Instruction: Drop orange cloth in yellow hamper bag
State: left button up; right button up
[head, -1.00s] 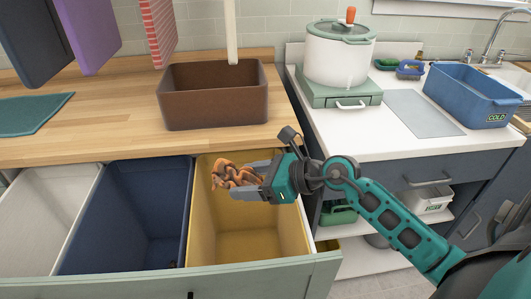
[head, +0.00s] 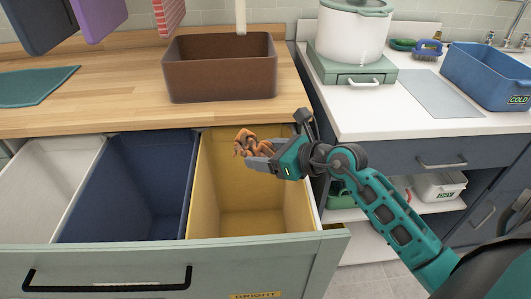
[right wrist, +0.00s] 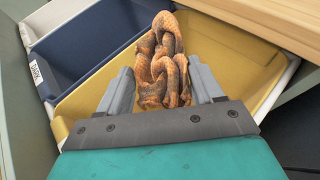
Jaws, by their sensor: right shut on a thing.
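The orange cloth (head: 252,143) is crumpled and held in my right gripper (head: 260,157), above the back part of the yellow hamper bag (head: 215,200). In the right wrist view the cloth (right wrist: 163,60) bunches between the two fingers (right wrist: 160,92), with the yellow bag (right wrist: 85,105) below it. The yellow bag is the right-hand compartment of a pulled-out drawer and looks empty where its floor shows. My left gripper is not in view.
A dark blue bag (head: 120,195) and a white bag (head: 45,190) fill the drawer's other compartments. The wooden counter (head: 110,105) lies just behind, with a brown bin (head: 220,80) on it. The white counter (head: 390,115) is at the right.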

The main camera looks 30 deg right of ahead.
jog(key=o, duration=1.2)
jog(key=v, duration=1.3)
jog(key=shift+f, duration=0.1)
